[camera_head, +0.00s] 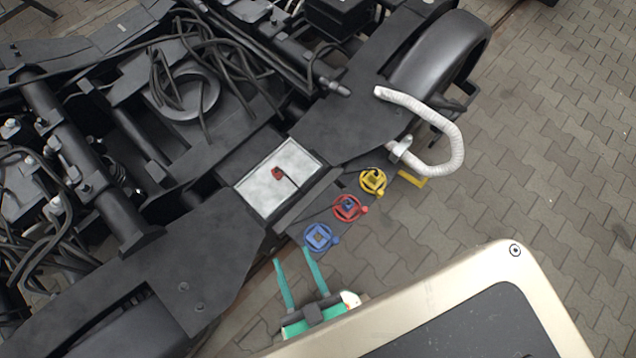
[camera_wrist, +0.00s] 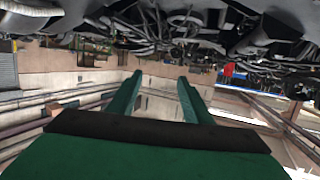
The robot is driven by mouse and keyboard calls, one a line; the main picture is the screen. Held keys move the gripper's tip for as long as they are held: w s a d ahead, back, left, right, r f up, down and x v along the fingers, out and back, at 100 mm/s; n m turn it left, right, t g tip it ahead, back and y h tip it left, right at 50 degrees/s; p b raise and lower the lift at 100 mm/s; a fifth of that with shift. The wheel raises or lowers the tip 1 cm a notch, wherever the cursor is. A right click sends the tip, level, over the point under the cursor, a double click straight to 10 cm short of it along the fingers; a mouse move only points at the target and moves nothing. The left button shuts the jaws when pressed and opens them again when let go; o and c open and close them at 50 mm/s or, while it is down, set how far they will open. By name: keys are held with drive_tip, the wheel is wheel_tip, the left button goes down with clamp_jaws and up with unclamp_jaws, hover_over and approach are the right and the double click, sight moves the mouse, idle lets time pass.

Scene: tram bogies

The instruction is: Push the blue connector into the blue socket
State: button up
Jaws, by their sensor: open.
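The blue socket (camera_head: 318,237) is on the bogie's side, nearest of three round sockets in the head view. Its centre looks brownish. I cannot clearly make out a separate blue connector; a small blue piece shows at the centre of the red socket (camera_head: 348,208). My gripper (camera_head: 292,256) has two long green fingers, open with nothing between them. In the picture its tips are just below and left of the blue socket, apart from it. In the wrist view, the open fingers (camera_wrist: 160,78) point ahead; I cannot identify the blue socket there.
A yellow socket (camera_head: 373,181) is beyond the red one. A red connector (camera_head: 277,173) with a dark cable lies on a pale plate (camera_head: 280,185). A white ribbed hose (camera_head: 440,115) curves out near the wheel. Paved floor (camera_head: 560,170) is open at the right.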

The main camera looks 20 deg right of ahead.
drive_tip(key=w+d+f+m+g+h, duration=0.1)
drive_tip(key=w+d+f+m+g, duration=0.15)
drive_tip(key=f, duration=0.45)
drive_tip(key=w+d+f+m+g+h, duration=0.1)
drive_tip(key=w+f+g, duration=0.1)
drive_tip(key=w+f, duration=0.35)
drive_tip(key=m+g+y, duration=0.2)
drive_tip(key=m+g, duration=0.8)
hover_over(348, 203)
drive_tip(key=shift+n, duration=0.25)
drive_tip(key=f, duration=1)
drive_tip(key=shift+w+a, duration=0.15)
drive_tip(key=shift+a, duration=0.05)
drive_tip(key=shift+d+r+g, duration=0.3)
drive_tip(key=shift+r+g, duration=0.05)
drive_tip(key=shift+f, duration=0.15)
drive_tip(key=shift+f, duration=4.4)
drive_tip(key=shift+c, duration=0.6)
